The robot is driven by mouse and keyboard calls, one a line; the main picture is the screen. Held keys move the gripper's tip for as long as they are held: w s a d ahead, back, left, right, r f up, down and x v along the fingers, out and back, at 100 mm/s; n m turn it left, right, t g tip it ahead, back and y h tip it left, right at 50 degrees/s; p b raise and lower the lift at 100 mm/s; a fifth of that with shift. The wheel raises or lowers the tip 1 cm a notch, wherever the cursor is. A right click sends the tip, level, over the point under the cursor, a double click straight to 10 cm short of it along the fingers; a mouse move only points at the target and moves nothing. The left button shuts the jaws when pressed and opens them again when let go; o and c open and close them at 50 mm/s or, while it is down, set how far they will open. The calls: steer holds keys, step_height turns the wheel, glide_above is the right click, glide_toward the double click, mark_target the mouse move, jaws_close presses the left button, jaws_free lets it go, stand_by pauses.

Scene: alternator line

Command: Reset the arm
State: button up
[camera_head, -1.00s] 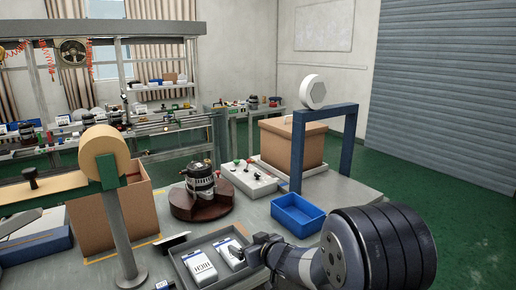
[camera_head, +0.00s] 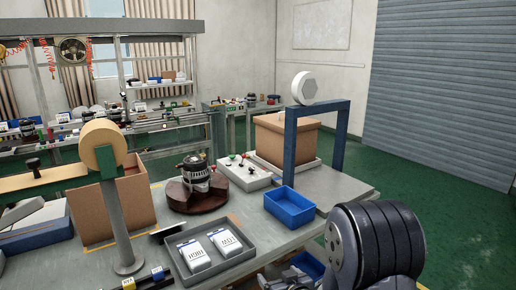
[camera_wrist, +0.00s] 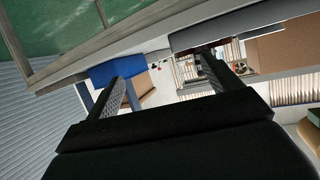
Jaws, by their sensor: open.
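My gripper shows in the wrist view (camera_wrist: 163,75) with its two dark fingers spread apart and nothing between them. In the head view my arm is at the lower right, and the gripper end (camera_head: 290,277) is low beside the table's front edge, partly cut off by the frame. It is apart from the grey tray (camera_head: 222,268), which holds two white lettered packs (camera_head: 194,255) lying side by side.
The table (camera_head: 345,190) carries an alternator on a round brown base (camera_head: 197,196), a blue bin (camera_head: 291,207), a blue arch (camera_head: 290,150), a cardboard box (camera_head: 265,137) and a post with a tan roll (camera_head: 103,145). Green floor (camera_head: 460,225) is clear at right.

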steer(key=s+d+f+m+h, duration=0.2)
steer(key=s+d+f, duration=0.1)
steer(key=d, duration=0.2)
steer(key=shift+f+t+h+b, duration=0.25)
steer(key=shift+t+h+b, duration=0.05)
steer(key=shift+b, duration=0.05)
steer(key=shift+d, duration=0.1)
steer(key=shift+s, duration=0.1)
